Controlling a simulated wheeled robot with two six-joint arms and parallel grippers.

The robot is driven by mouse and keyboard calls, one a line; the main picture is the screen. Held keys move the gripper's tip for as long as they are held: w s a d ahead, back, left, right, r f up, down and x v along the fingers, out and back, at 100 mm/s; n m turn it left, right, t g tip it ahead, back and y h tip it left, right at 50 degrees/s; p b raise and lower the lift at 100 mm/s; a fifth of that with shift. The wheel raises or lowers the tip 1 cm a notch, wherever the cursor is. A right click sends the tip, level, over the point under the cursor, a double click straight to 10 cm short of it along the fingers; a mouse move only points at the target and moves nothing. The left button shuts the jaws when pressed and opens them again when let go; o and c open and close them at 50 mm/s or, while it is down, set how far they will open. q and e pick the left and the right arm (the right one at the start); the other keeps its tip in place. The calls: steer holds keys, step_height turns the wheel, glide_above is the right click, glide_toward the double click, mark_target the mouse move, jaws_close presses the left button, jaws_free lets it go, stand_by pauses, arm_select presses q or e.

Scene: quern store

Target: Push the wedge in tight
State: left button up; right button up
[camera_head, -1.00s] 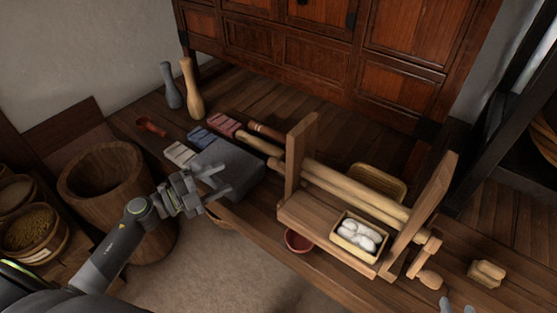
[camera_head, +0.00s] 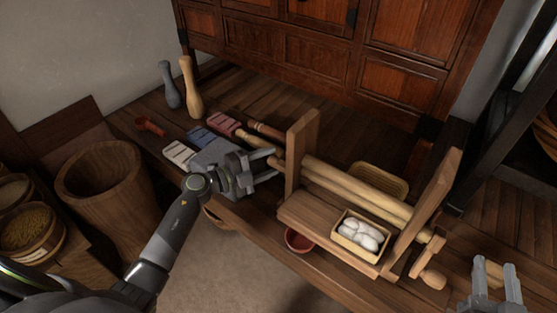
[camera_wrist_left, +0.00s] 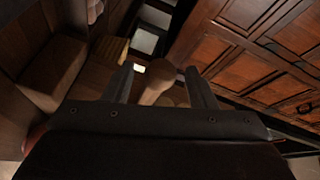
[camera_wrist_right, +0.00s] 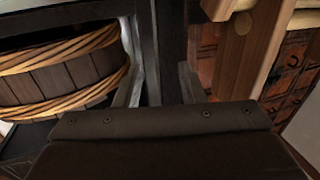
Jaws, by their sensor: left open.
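I cannot pick out the wedge with certainty; at the right upright (camera_head: 433,200) a crank and handle (camera_head: 433,279) stick out. My left gripper (camera_head: 275,162) is open, its fingertips just left of the left upright. In the left wrist view a pale, round-ended wooden piece (camera_wrist_left: 160,82) shows between its fingers; I cannot tell whether they touch it. My right gripper (camera_head: 494,264) is open at the lower right, with nothing held in the right wrist view.
A box of white cotton (camera_head: 362,232) sits on the frame's base, a red bowl (camera_head: 299,241) beside it. A wooden tub (camera_head: 103,185) stands front left.

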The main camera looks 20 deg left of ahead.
arm_select(q)
steer(key=shift+b+x, duration=0.3)
steer(key=shift+x, duration=1.45)
arm_select(e)
steer(key=shift+s+a+r+n+t, duration=0.15)
steer(key=shift+r+t, duration=0.6)
steer(key=shift+r, duration=0.5)
steer(key=shift+w+r+n+t, duration=0.15)
steer(key=shift+r+t, duration=0.6)
steer(key=shift+r, duration=0.5)
steer(key=shift+s, duration=0.1)
arm_select(q)
jaws_close()
